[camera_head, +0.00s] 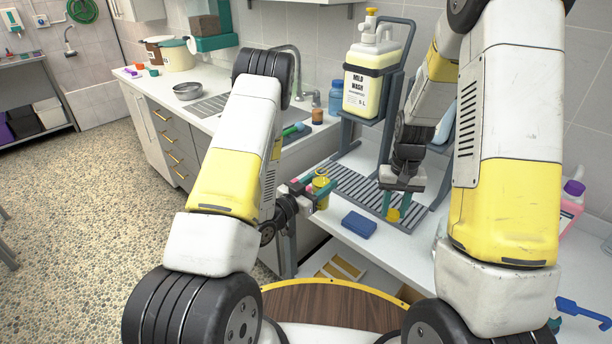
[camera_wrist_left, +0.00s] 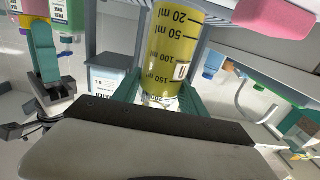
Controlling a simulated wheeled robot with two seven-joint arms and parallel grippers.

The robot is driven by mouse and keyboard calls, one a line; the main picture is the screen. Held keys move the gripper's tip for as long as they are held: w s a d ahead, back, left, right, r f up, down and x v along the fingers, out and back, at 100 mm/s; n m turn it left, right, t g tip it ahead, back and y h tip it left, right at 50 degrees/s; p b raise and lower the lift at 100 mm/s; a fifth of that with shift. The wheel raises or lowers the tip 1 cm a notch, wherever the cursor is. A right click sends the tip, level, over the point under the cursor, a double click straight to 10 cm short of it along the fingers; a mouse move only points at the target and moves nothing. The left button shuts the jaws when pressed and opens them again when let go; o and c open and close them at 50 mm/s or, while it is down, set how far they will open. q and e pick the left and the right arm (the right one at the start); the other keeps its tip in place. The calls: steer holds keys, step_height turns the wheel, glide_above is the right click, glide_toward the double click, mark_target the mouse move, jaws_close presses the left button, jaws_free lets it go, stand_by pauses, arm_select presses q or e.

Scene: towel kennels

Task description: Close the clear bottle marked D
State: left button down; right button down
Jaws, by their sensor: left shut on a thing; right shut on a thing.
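The clear bottle (camera_head: 321,193) holds yellow liquid and stands at the front of the counter in the head view. In the left wrist view the bottle (camera_wrist_left: 175,35) shows black millilitre marks and the edge of a pale label; the letter is not readable. My left gripper (camera_head: 308,190) is shut around the bottle, with a teal finger on each side of it. My right gripper (camera_head: 395,207) points down to the right of the bottle, shut on a small yellow cap (camera_head: 393,215). The cap is apart from the bottle. The bottle's mouth is not clear to see.
A blue block (camera_head: 359,225) lies on the counter between the grippers, nearer the front edge. A large Mild Wash jug (camera_head: 369,80) stands on a grey stand behind. A slatted grey drain (camera_head: 352,180) lies under the right gripper. A pink bottle (camera_head: 571,205) stands far right.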

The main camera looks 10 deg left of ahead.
stand_by(0.3)
steer(key=w+a+r+n, duration=0.1)
steer(key=w+a+r, duration=0.1)
steer(key=a+r, duration=0.3)
steer(key=w+a+r+n, duration=0.2)
steer(key=a+r, duration=0.3)
steer(key=a, duration=0.2)
steer(key=w+a+r+n, duration=0.1)
steer(key=w+a+r, duration=0.2)
steer(key=a+r, duration=0.3)
steer(key=shift+a+n, duration=0.3)
steer(key=shift+a, duration=0.2)
steer(key=shift+f, duration=0.2)
steer(key=shift+w+f, duration=0.1)
steer(key=shift+f, duration=1.8)
steer(key=shift+f, duration=0.85)
